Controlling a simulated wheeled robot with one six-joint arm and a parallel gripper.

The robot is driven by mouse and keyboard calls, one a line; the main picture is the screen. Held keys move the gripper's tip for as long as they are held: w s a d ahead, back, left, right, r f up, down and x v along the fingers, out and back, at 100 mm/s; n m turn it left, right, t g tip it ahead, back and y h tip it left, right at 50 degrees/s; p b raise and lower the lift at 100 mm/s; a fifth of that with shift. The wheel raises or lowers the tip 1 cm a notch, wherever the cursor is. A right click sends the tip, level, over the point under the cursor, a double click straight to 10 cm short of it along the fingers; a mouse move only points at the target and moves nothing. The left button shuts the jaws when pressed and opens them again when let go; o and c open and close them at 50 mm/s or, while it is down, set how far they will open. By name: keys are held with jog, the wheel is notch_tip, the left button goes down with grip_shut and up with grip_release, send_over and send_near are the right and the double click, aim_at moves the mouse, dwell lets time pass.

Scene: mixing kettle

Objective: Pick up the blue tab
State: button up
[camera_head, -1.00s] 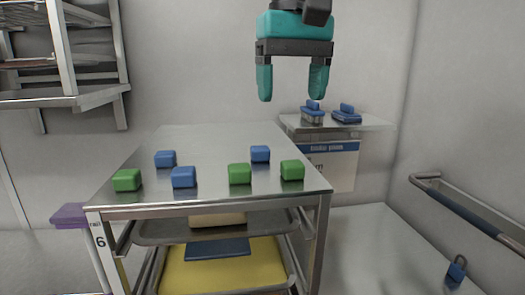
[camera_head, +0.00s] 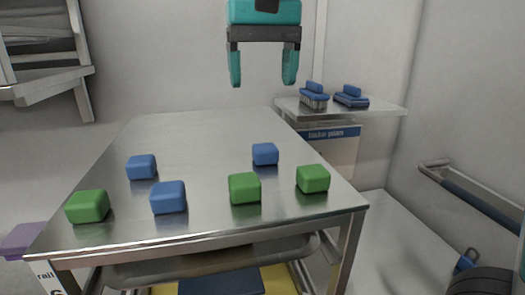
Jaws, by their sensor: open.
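Three blue tabs lie on the steel table top (camera_head: 200,135): one at the back left (camera_head: 141,167), one at the front left (camera_head: 168,197) and one at the back right (camera_head: 265,154). Which of them the task means cannot be told. My gripper (camera_head: 263,82) is teal and dark grey, points down, and is open and empty. It is in the air above the back part of the table, apart from all the tabs.
Three green tabs stand along the table's front: left (camera_head: 87,206), middle (camera_head: 244,188) and right (camera_head: 313,179). Blue brushes (camera_head: 314,96) and (camera_head: 351,97) sit on a side shelf (camera_head: 380,107). A rail (camera_head: 470,190) is at the right.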

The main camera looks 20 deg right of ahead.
send_over(265, 146)
notch_tip(265, 146, down, 7)
jog(key=shift+a+r+p, duration=0.1)
jog(key=shift+a+p, duration=0.05)
jog(key=shift+p, duration=0.25)
jog(key=shift+s+f+p, duration=0.1)
jog(key=shift+f+p, duration=0.9)
jog(key=shift+f, duration=1.7)
jog(key=c, duration=1)
